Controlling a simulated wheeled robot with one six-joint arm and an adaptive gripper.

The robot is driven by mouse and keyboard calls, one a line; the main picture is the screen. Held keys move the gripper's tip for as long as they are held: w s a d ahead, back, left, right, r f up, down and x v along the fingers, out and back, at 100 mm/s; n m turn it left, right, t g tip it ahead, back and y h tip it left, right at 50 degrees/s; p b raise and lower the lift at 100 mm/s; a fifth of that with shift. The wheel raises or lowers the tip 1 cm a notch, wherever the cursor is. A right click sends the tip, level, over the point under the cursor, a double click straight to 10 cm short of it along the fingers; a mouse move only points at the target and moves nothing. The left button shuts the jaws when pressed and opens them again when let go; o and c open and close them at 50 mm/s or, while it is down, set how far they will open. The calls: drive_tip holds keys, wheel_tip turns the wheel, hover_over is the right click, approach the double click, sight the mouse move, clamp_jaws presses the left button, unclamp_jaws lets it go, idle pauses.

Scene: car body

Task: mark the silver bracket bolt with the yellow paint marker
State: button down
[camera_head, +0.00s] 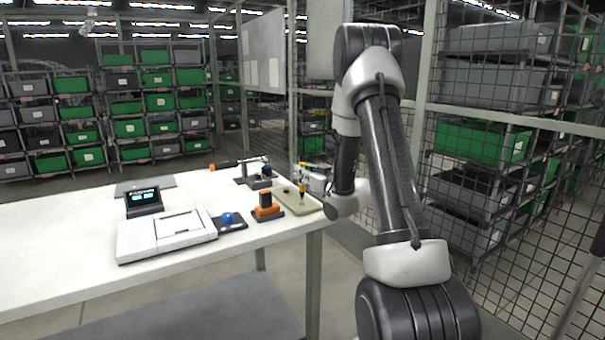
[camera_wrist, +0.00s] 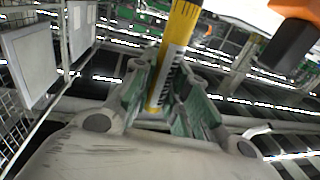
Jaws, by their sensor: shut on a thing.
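My gripper (camera_head: 308,180) is above the right end of the white table in the head view. It is shut on the yellow paint marker (camera_wrist: 180,32), which stands between the green-lined fingers (camera_wrist: 165,88) in the wrist view. The marker has a yellow body and a pale label with dark print. In the head view a yellow part (camera_head: 302,188) shows at the fingers, above a beige tray (camera_head: 312,207). A grey bracket-like fixture (camera_head: 250,180) with a blue part stands just left of the gripper. The silver bolt is too small to make out.
An orange and black block (camera_head: 267,206), a blue ball (camera_head: 227,218) on a dark pad, a white flat device (camera_head: 165,234) and a small display (camera_head: 143,200) stand on the table (camera_head: 60,240). An orange-ended bar (camera_head: 222,165) lies near the fixture. Wire mesh shelving is at right.

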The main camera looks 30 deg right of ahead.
sight(303, 163)
drive_tip(key=shift+f, duration=0.5)
idle(1.0)
drive_tip(key=shift+r, duration=3.55)
